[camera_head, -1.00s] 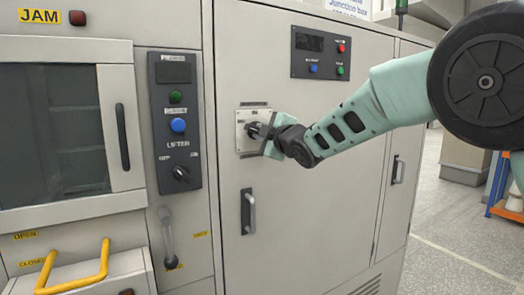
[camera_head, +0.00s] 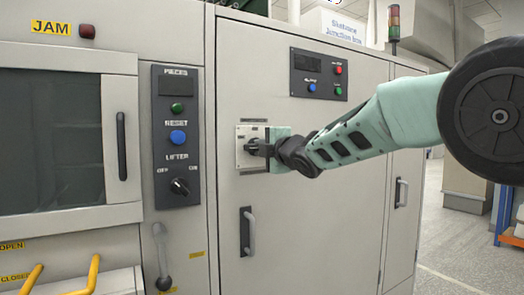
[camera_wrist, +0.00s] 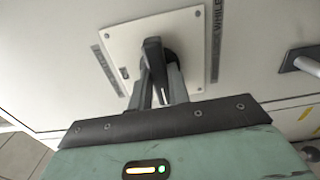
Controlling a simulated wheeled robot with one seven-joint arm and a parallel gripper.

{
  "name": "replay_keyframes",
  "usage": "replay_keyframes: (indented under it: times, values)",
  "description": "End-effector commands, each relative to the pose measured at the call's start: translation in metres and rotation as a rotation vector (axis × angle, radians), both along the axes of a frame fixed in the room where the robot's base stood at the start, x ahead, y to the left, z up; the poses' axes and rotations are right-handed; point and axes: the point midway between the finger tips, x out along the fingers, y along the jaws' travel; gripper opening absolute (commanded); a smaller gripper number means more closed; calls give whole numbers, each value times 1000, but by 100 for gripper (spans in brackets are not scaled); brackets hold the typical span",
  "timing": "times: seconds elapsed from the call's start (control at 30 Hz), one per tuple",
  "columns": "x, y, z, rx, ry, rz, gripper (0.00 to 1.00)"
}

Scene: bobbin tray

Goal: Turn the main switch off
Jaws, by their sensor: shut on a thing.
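The main switch is a dark rotary handle (camera_wrist: 153,52) on a pale square plate (camera_head: 243,155) on the grey cabinet door. The plate also shows in the wrist view (camera_wrist: 193,28). My gripper (camera_head: 258,149) is at the switch, its fingers shut on the handle. In the wrist view my gripper (camera_wrist: 160,78) has a finger on each side of the handle. My gripper hides part of the plate and its markings, so I cannot read the switch position.
A cabinet door handle (camera_head: 247,231) is below the switch. A panel with buttons (camera_head: 319,75) is above right. A lifter panel (camera_head: 176,136) is to the left, with yellow bars (camera_head: 91,278) at lower left. Open floor (camera_head: 452,251) lies to the right.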

Motion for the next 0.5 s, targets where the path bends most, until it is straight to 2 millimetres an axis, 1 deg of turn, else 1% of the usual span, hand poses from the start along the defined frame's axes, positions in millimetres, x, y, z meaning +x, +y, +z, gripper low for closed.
replay_keyframes:
  times: [0.2, 0.23, 0.27, 0.3, 0.5]
  values:
    - [0, 1, 0, -2, 0, 2, 0]
    - [0, 1, 0, -2, 0, 2, 26]
    - [0, 1, 0, -2, 0, 2, 35]
    - [0, 1, 0, -2, -1, 2, 40]
    - [0, 0, 0, 0, 0, 1, 40]
